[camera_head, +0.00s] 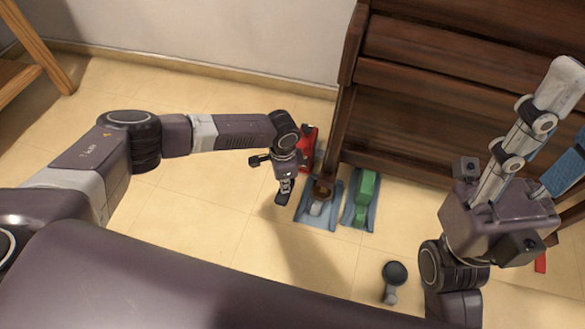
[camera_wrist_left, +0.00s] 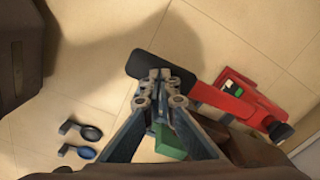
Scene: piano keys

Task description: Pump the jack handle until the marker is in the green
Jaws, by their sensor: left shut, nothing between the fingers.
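The red jack (camera_head: 308,145) stands on the floor beside the wooden furniture. In the left wrist view the jack (camera_wrist_left: 245,105) shows its red body, with a small dark window holding a green patch (camera_wrist_left: 238,87). The marker is too small to read. The jack's handle ends in a black grip (camera_wrist_left: 150,65). My left gripper (camera_head: 284,190) is shut and empty, with its fingertips (camera_wrist_left: 160,76) overlapping the black grip in the wrist view. I cannot tell whether they touch it. My right gripper (camera_head: 567,125) is at the right, fingers apart, away from the jack.
A brown-and-grey object (camera_head: 322,192) and a green one (camera_head: 365,190) stand on blue bases right of the jack. A dark round-headed object (camera_head: 394,275) lies nearer. The brown wooden furniture (camera_head: 420,125) blocks the back right. The tiled floor left is clear.

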